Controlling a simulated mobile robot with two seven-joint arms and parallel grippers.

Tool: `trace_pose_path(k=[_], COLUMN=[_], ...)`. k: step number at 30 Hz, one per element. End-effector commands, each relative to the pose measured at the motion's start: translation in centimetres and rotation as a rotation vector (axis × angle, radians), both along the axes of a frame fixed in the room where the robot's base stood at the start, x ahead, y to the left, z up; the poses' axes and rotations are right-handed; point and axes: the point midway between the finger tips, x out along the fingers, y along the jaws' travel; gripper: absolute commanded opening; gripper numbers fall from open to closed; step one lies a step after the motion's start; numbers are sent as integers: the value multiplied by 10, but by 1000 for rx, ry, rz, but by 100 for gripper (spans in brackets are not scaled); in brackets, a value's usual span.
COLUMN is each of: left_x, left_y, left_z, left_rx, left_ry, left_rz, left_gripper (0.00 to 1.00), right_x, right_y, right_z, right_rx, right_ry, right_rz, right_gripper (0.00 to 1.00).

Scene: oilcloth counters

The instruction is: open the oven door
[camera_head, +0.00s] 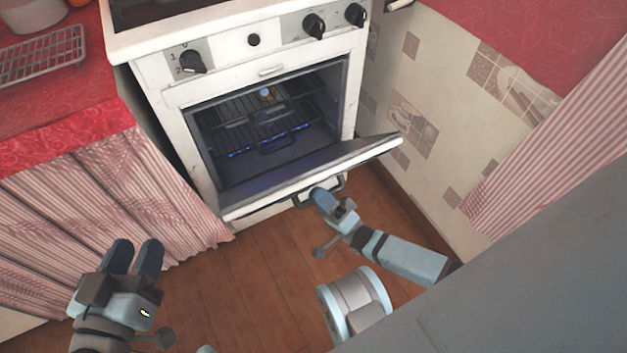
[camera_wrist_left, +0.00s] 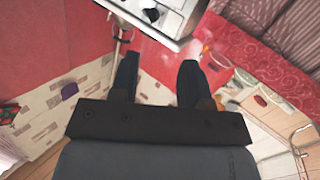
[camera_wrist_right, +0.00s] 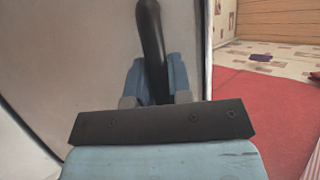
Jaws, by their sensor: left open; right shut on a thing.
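The white oven (camera_head: 160,100) stands at the top middle of the head view. Its door (camera_head: 310,176) is hinged at the bottom and is tilted well outward, so the dark cavity with wire racks (camera_head: 255,125) shows. The door's handle (camera_head: 300,204) is on its outer face. My right gripper (camera_head: 322,196) is at the handle and shut on it; in the right wrist view the dark handle bar (camera_wrist_right: 152,45) runs between the fingers. My left gripper (camera_head: 133,257) is open and empty, low at the left, apart from the oven.
A counter with a red cloth (camera_head: 60,125) and a striped curtain (camera_head: 130,205) stands left of the oven. A wire rack (camera_head: 42,55) lies on it. A tiled wall (camera_head: 440,120) is at the right. The wooden floor (camera_head: 240,290) before the oven is clear.

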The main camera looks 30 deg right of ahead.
Motion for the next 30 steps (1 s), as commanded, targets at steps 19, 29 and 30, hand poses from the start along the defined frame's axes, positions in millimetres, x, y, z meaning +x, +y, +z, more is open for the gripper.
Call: trace_pose_path(k=[19, 29, 30], left_x=[6, 6, 6], left_y=[3, 3, 3], left_z=[2, 2, 2], left_rx=[35, 34, 34], left_ry=[-64, -64, -64], left_rz=[2, 1, 1], left_gripper=[43, 43, 43], right_x=[-17, -17, -17], right_y=[0, 0, 0], right_z=[-25, -25, -25], right_rx=[0, 0, 0], right_ry=[3, 1, 1], right_rz=[1, 1, 1], right_gripper=[0, 44, 44])
